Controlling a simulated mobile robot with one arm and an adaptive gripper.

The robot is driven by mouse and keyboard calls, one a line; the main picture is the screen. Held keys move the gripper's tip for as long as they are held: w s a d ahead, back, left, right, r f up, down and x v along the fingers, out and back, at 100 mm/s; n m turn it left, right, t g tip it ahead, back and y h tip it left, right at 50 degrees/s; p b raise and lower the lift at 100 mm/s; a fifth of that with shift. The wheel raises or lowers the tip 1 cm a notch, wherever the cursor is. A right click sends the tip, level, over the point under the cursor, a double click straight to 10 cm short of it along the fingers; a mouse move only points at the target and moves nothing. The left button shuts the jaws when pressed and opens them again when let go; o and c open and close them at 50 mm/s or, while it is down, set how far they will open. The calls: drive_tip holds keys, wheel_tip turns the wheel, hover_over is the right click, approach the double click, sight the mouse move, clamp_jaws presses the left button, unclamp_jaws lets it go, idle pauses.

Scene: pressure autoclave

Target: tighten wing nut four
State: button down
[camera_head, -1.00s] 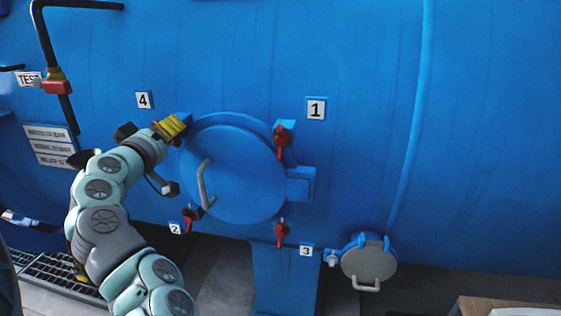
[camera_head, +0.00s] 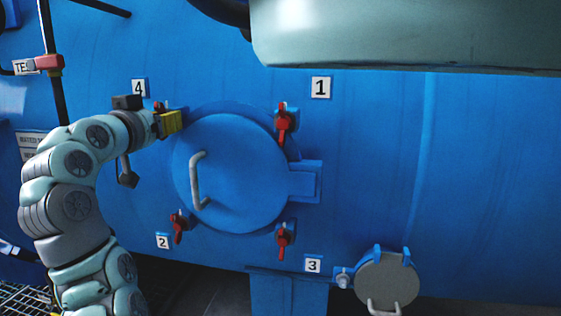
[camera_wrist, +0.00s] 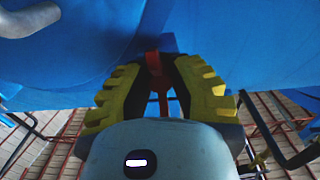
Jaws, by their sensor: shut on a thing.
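Wing nut four is red and sits at the upper left of the round blue door (camera_head: 240,165), below the label 4 (camera_head: 138,89). A red tip of wing nut four (camera_head: 157,105) shows above my gripper in the head view. My gripper (camera_head: 174,122) has yellow ribbed fingers and reaches it from the left. In the wrist view, wing nut four (camera_wrist: 154,65) stands between the fingers of my gripper (camera_wrist: 160,75), which is shut on it. Much of the nut's body is hidden by the fingers in the head view.
Other red wing nuts stand at label 1 (camera_head: 284,122), label 2 (camera_head: 178,226) and label 3 (camera_head: 284,239). A grey door handle (camera_head: 196,181) juts out right of my gripper. A small round grey hatch (camera_head: 387,280) is at the lower right.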

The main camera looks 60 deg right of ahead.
drive_tip(key=shift+f, duration=0.15)
idle(0.4)
drive_tip(key=c, duration=0.8)
unclamp_jaws()
drive_tip(key=v, duration=0.7)
drive_tip(key=shift+a, duration=0.3)
